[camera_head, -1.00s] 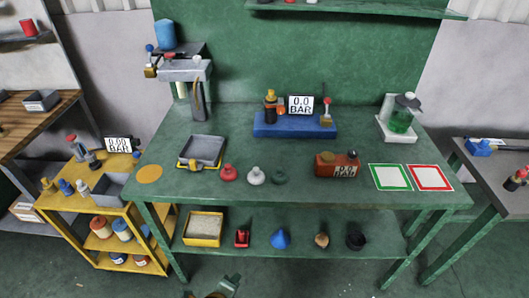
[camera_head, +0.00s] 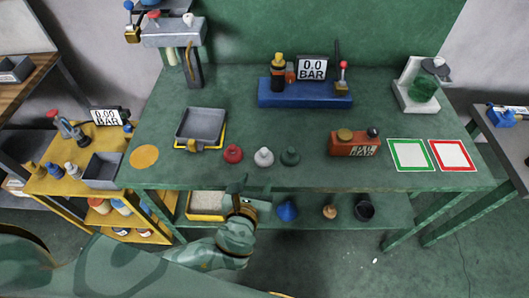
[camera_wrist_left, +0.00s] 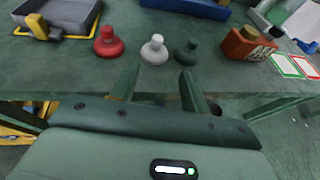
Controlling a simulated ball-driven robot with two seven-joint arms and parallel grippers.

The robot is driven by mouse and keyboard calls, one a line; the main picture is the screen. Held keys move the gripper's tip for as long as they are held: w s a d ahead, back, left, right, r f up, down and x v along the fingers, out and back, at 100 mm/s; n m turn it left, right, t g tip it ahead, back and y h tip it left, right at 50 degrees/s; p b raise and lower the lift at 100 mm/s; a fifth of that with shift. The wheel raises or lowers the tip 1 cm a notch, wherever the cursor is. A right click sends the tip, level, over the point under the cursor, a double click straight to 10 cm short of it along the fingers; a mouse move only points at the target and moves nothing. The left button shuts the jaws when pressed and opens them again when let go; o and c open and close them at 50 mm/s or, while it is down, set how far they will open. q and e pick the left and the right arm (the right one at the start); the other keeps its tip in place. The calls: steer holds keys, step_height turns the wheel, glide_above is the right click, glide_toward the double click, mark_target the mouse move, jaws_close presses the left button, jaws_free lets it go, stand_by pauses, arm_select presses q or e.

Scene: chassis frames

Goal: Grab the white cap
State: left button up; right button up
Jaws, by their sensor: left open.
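The white cap (camera_head: 264,157) stands on the green workbench (camera_head: 330,115), between a red cap (camera_head: 232,153) and a dark green cap (camera_head: 290,156). In the left wrist view the white cap (camera_wrist_left: 154,50) is ahead of my left gripper (camera_wrist_left: 158,80), roughly in line with the gap between its fingers. The left gripper (camera_head: 247,188) is open and empty, in front of the bench edge and apart from the cap. My right gripper is not in view.
A grey tray (camera_head: 201,125) is left of the caps. An orange-brown box (camera_head: 354,143) and green and red framed squares (camera_head: 411,155) lie right. A blue block with gauge (camera_head: 305,95) stands behind. The lower shelf (camera_head: 335,213) holds several small items.

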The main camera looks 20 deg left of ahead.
mark_target(263, 155)
arm_select(q)
steer(key=b+x, duration=0.2)
steer(key=x, duration=0.8)
steer(key=shift+w+f, duration=0.2)
steer(key=shift+w, duration=0.05)
steer(key=x, duration=0.2)
steer(key=b+x, duration=0.2)
steer(key=x, duration=0.1)
steer(key=shift+w+a, duration=0.25)
steer(key=shift+a, duration=0.1)
steer(key=shift+s, duration=0.1)
jaws_close()
